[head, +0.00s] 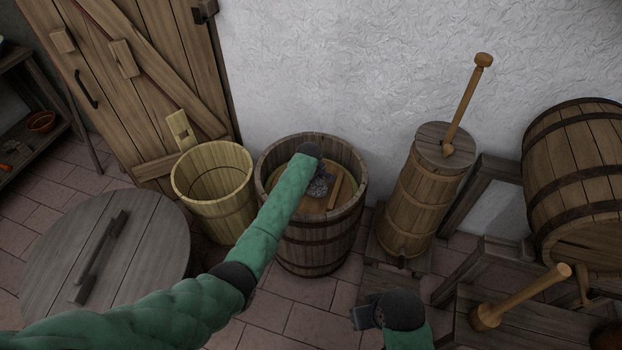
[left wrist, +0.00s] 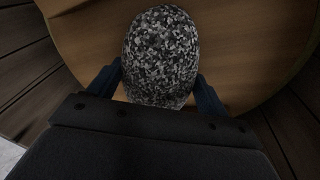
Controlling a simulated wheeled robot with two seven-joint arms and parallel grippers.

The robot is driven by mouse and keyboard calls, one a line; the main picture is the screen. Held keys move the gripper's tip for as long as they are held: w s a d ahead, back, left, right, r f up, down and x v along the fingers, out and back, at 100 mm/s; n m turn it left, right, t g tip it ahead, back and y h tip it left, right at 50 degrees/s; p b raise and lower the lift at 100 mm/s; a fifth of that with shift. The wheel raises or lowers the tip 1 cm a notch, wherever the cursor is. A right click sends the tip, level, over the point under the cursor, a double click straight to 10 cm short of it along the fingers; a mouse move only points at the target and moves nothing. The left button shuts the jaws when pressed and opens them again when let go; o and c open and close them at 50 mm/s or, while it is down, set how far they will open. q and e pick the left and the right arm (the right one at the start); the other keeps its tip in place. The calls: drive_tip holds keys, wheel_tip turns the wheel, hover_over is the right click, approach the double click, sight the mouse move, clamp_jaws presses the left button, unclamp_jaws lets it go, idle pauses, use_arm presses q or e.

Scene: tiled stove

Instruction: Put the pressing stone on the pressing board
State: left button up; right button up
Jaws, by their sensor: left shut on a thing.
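The pressing stone (head: 318,187) is a speckled grey, rounded stone inside the open wooden barrel (head: 316,232). The pressing board (head: 312,204) is a round, light brown wooden disc inside that barrel, with a raised bar across it. My left gripper (head: 314,170) reaches down into the barrel and is shut on the stone. In the left wrist view the stone (left wrist: 160,55) sits between the two fingers, over the board (left wrist: 240,45). I cannot tell whether the stone touches the board. My right gripper (head: 363,316) is low at the bottom centre, away from the barrel; its jaw opening is unclear.
A pale wooden tub (head: 214,188) stands left of the barrel, and a churn with a pole (head: 424,190) stands right of it. A round grey lid (head: 105,255) is at the left. A large cask (head: 580,180) rests on a stand at the right.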

sight(310, 186)
idle(0.4)
use_arm(q)
drive_tip(key=o, duration=2)
drive_tip(key=shift+f, duration=0.15)
use_arm(e)
drive_tip(key=shift+w+a+r, duration=0.1)
use_arm(q)
drive_tip(key=shift+o, duration=0.2)
drive_tip(key=r, duration=0.3)
drive_tip(key=s+r, duration=0.1)
drive_tip(key=r, duration=0.6)
drive_tip(key=shift+s+a+r+b, duration=0.15)
drive_tip(key=shift+s+r+b, duration=0.1)
drive_tip(key=shift+s+b, duration=0.15)
drive_tip(key=shift+s+a+r, duration=0.1)
drive_tip(key=shift+s+r, duration=0.05)
drive_tip(key=shift+r, duration=0.65)
use_arm(e)
drive_tip(key=shift+w+a+f, duration=0.15)
drive_tip(key=shift+a+f, duration=0.35)
drive_tip(key=shift+f, duration=0.2)
drive_tip(key=shift+a, duration=0.1)
